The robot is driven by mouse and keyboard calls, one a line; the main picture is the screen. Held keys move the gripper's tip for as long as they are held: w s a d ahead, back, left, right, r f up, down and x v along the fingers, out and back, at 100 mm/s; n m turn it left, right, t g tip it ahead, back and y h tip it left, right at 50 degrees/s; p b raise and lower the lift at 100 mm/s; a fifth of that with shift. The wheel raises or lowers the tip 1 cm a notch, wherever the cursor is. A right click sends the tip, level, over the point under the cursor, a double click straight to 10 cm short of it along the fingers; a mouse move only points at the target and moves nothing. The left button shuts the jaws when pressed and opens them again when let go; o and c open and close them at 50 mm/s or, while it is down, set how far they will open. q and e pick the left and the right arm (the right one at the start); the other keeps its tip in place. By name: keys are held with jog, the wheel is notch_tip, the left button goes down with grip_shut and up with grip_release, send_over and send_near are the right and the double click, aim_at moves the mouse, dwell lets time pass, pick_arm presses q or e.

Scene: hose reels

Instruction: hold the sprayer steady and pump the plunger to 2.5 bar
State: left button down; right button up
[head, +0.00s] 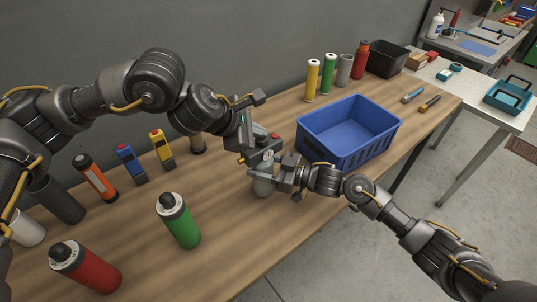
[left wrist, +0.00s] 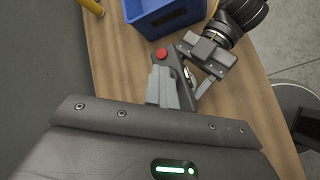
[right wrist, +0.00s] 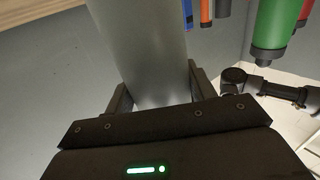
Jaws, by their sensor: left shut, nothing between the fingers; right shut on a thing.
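The sprayer has a grey bottle (head: 263,187), a dark head (head: 262,150) with a red knob (head: 275,136) and a round gauge; the reading is too small to tell. It stands on the table at the near side of the blue crate. My right gripper (head: 266,177) is shut on the bottle from the right; its smooth grey wall (right wrist: 145,50) fills the space between the fingers in the right wrist view. My left gripper (head: 246,144) is shut and empty at the sprayer's head. In the left wrist view its closed fingers (left wrist: 163,88) overlap the head, beside the red knob (left wrist: 162,53); contact is unclear.
A blue crate (head: 365,150) stands right behind the sprayer. A green bottle (head: 178,221) and a red bottle (head: 88,268) stand to the left front. Yellow (head: 162,149), blue (head: 131,164) and orange (head: 95,178) items line the wall side. Table space right of the green bottle is clear.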

aim_at(256, 139)
pick_arm(q)
jog(key=shift+s+a+f, duration=0.15)
jog(key=shift+f, duration=0.5)
jog(key=shift+a+f, duration=0.1)
jog(key=shift+f, duration=0.35)
jog(key=shift+r, duration=0.1)
jog(key=r, duration=0.5)
jog(key=shift+w+r, duration=0.15)
jog(key=shift+w, duration=0.05)
jog(key=shift+r, duration=0.5)
dwell(2.4)
